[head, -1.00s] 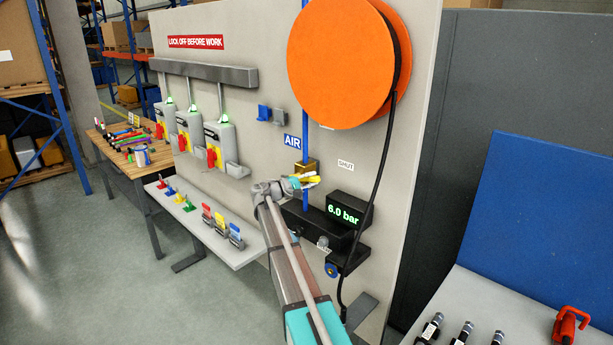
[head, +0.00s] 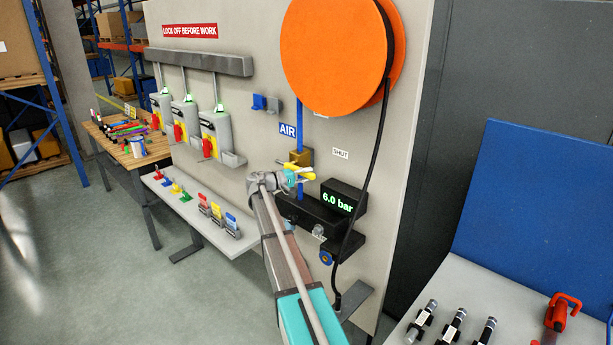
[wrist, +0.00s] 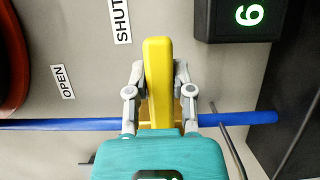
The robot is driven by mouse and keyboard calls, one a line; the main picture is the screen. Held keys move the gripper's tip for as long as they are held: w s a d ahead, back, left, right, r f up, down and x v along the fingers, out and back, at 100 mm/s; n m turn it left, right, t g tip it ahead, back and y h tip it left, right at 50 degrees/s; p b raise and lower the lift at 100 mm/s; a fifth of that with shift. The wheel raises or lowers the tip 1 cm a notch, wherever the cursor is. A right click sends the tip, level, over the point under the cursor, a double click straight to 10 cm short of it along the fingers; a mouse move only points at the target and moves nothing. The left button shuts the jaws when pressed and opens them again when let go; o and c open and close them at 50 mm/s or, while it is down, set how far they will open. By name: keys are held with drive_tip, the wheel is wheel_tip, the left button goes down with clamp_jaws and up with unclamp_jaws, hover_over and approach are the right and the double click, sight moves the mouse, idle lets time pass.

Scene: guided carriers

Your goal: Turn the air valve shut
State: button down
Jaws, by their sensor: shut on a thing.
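The air valve is a brass body (head: 300,157) on a vertical blue pipe, under the AIR sign (head: 287,131). Its yellow lever (wrist: 158,75) stands between my two fingers in the wrist view and lies across the blue pipe (wrist: 60,125) there. My gripper (wrist: 157,92) is shut on this lever, a finger on each side. In the head view the yellow lever (head: 308,175) shows beside my gripper (head: 289,175), partly hidden by it. The SHUT label (wrist: 119,18) and the OPEN label (wrist: 63,82) show in the wrist view. The valve body is mostly hidden there.
A black display (head: 342,198) reading 6.0 bar stands close right of my gripper. An orange hose reel (head: 335,55) hangs above, its black hose running down the board. A grey shelf (head: 190,215) with colored tags and padlocks is at left. A tool bench (head: 450,300) is at right.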

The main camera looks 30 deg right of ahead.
drive_tip(key=shift+c, duration=2.4)
unclamp_jaws()
drive_tip(key=shift+f, duration=0.15)
drive_tip(key=shift+w+a, duration=0.1)
drive_tip(key=w+a, duration=0.1)
drive_tip(key=a, duration=1)
drive_tip(key=shift+w+a, duration=0.35)
